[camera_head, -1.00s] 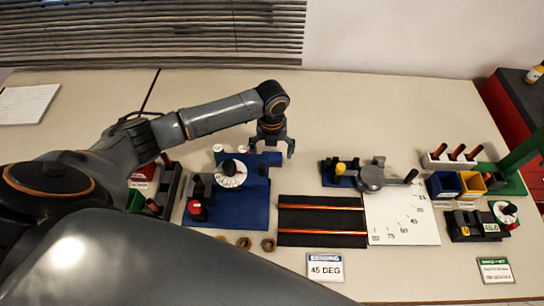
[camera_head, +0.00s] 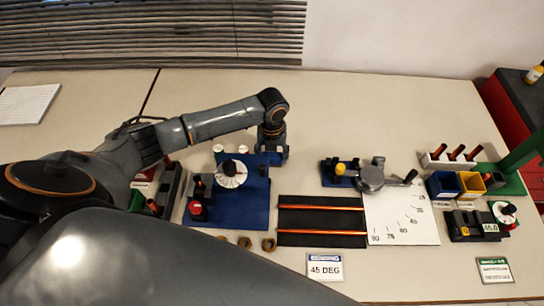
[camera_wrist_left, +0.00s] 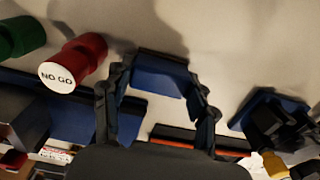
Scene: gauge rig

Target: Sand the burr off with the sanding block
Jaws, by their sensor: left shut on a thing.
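My left gripper (camera_head: 272,158) is down at the back right edge of the blue station (camera_head: 230,207). In the left wrist view its two fingers (camera_wrist_left: 160,108) are closed on a blue block (camera_wrist_left: 160,75), which appears to be the sanding block. The fingers mostly hide the block in the head view. Two copper tubes (camera_head: 320,208) lie on a black mat to the right. Several short copper pieces (camera_head: 268,244) lie in front of the blue station. I cannot make out a burr on any of them. My right gripper is not in view.
A red NO GO plug (camera_wrist_left: 72,66) and a green plug (camera_wrist_left: 20,36) stand close left of the gripper in the wrist view. A bender (camera_head: 370,177), a white angle sheet (camera_head: 403,218) and bins (camera_head: 457,184) are to the right.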

